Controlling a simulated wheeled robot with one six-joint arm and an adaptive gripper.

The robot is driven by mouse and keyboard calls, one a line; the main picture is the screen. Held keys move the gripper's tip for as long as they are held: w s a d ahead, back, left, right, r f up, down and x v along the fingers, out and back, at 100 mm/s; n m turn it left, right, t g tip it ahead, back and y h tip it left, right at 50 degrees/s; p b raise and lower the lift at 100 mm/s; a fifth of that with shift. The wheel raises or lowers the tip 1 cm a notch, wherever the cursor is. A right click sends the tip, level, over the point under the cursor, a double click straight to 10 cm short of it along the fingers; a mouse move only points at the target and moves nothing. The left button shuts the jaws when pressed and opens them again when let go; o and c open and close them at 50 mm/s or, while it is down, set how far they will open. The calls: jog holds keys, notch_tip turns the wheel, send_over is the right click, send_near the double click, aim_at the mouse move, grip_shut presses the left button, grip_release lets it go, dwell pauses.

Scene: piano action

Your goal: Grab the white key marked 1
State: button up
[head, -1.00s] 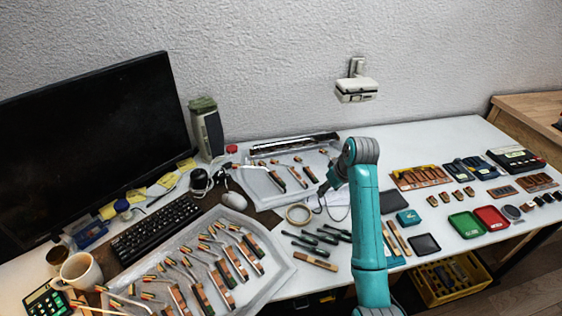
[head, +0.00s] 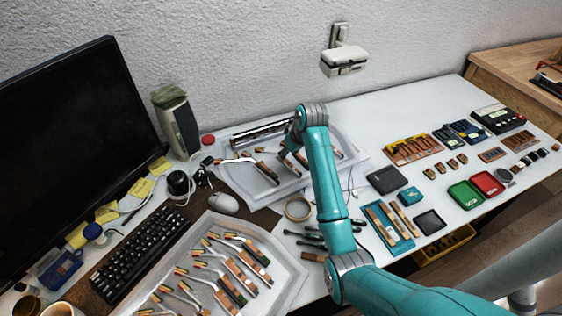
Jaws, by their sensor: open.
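My gripper (head: 287,152) is small and dark in the head view, over the back tray at the end of my teal arm. It is open, and I see nothing held in it; its fingertips are hard to make out.
The back tray (head: 347,135) and front tray (head: 290,283) hold several hammer parts. A tape ring (head: 286,209), a dark pad (head: 430,221) and a teal box (head: 410,196) lie near the mat. Green (head: 465,194) and red (head: 487,183) trays stand right. A monitor (head: 80,140) blocks the left.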

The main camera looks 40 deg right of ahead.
aim_at(286, 161)
jog(key=shift+w+d+x, duration=0.1)
jog(key=shift+d+x, duration=0.1)
jog(key=shift+x, duration=1.25)
jog(key=shift+w+d+x, duration=0.15)
jog(key=shift+d+x, duration=0.05)
jog(key=shift+x, duration=1.2)
jog(key=shift+f, duration=0.1)
grip_shut()
